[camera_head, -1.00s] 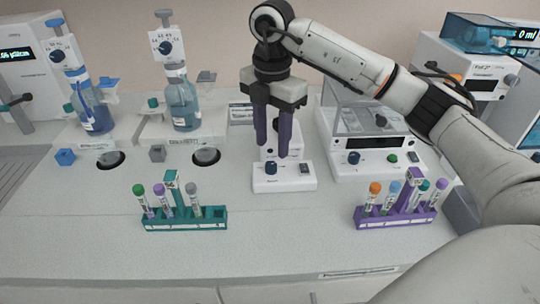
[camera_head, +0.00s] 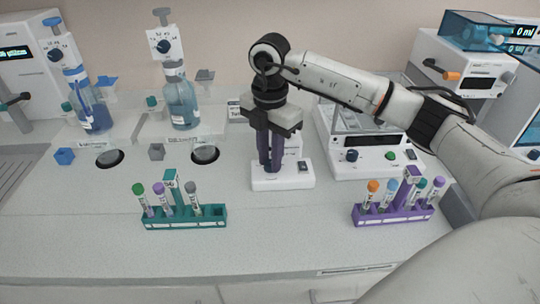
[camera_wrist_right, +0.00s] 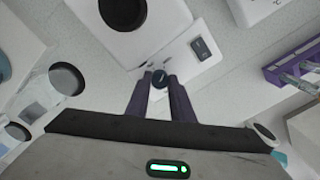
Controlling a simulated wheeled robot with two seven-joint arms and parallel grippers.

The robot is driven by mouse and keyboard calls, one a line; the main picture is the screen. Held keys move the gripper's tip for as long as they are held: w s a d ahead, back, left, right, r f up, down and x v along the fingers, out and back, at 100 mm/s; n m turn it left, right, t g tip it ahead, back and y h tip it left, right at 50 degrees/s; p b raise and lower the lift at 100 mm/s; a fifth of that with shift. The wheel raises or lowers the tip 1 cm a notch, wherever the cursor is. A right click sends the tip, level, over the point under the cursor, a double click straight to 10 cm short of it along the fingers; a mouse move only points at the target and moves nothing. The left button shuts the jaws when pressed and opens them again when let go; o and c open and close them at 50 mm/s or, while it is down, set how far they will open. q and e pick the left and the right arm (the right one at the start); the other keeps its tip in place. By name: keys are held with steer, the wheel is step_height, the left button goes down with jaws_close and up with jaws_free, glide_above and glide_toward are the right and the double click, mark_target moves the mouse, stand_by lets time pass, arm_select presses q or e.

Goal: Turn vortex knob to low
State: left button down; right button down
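The vortex mixer is a small white unit (camera_head: 297,182) in the middle of the bench, with a dark rocker switch at its front right. In the right wrist view its white body (camera_wrist_right: 180,62) shows the switch (camera_wrist_right: 201,48) and the round dark blue vortex knob (camera_wrist_right: 160,77). My right gripper (camera_head: 271,168) points down at the mixer's front left and hides the knob in the head view. Its purple fingers (camera_wrist_right: 160,82) are close together, one on each side of the knob, and look shut on it. The knob's setting cannot be read. My left gripper is not in view.
A teal tube rack (camera_head: 186,218) stands front left and a purple tube rack (camera_head: 393,215) front right. A white instrument with a clear cover (camera_head: 365,163) is right of the mixer. Two bottle dispensers (camera_head: 183,103) (camera_head: 90,108) stand back left. The front middle bench is clear.

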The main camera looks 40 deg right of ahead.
steer(key=shift+n, duration=0.4)
steer(key=n+b, duration=0.1)
steer(key=n, duration=0.3)
steer(key=shift+n, duration=0.4)
steer(key=n+b, duration=0.1)
steer(key=n, duration=0.5)
steer(key=n+b, duration=0.1)
steer(key=n, duration=0.5)
steer(key=shift+n, duration=0.4)
steer(key=n, duration=0.5)
steer(key=shift+n+b, duration=0.3)
steer(key=shift+r, duration=0.1)
steer(key=c, duration=1.5)
jaws_free()
steer(key=shift+c, duration=0.2)
